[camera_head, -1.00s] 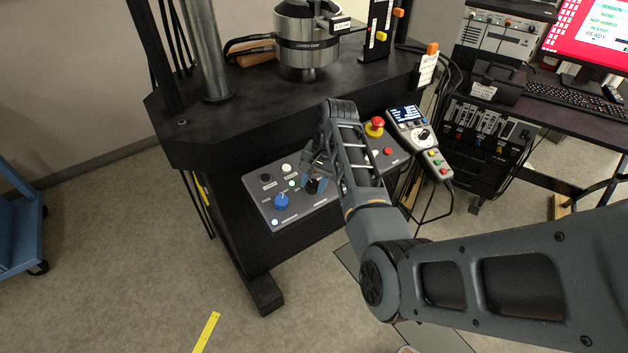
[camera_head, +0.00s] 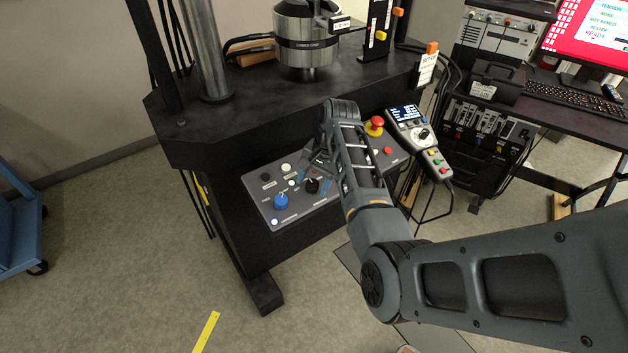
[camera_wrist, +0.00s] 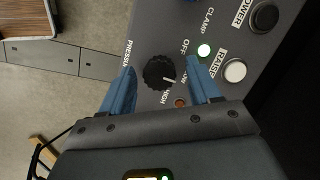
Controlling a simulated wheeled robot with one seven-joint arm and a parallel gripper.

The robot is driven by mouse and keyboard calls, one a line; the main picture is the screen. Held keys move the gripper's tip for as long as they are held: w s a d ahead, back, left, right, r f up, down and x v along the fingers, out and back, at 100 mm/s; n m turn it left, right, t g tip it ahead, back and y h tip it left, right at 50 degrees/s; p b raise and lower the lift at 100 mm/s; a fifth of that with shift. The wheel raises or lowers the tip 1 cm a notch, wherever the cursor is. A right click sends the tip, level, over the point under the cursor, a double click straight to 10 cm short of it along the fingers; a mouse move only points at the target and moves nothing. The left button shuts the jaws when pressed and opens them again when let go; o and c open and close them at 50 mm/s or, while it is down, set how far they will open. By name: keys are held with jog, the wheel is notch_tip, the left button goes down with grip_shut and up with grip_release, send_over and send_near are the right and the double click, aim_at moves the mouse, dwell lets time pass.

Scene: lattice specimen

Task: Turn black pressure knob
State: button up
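The black pressure knob (camera_wrist: 159,72) sits on the grey control panel, with the labels "PRESSU…" and "HIGH" beside it. Its white pointer mark faces right and slightly down in the wrist view, near "HIGH". The knob also shows in the head view (camera_head: 312,186), just below my fingers. My gripper (camera_wrist: 160,66) is open, with one blue finger on each side of the knob and a visible gap on both sides. In the head view my gripper (camera_head: 314,178) is over the panel. I cannot tell how far the fingertips stand from the panel face.
A red emergency button (camera_head: 375,124) and a pendant (camera_head: 421,138) are to the right. The bench overhangs the panel.

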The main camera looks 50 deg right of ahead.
jog(key=v, duration=0.7)
jog(key=shift+r+b, duration=0.35)
jog(key=shift+s+d, duration=0.1)
dwell(0.5)
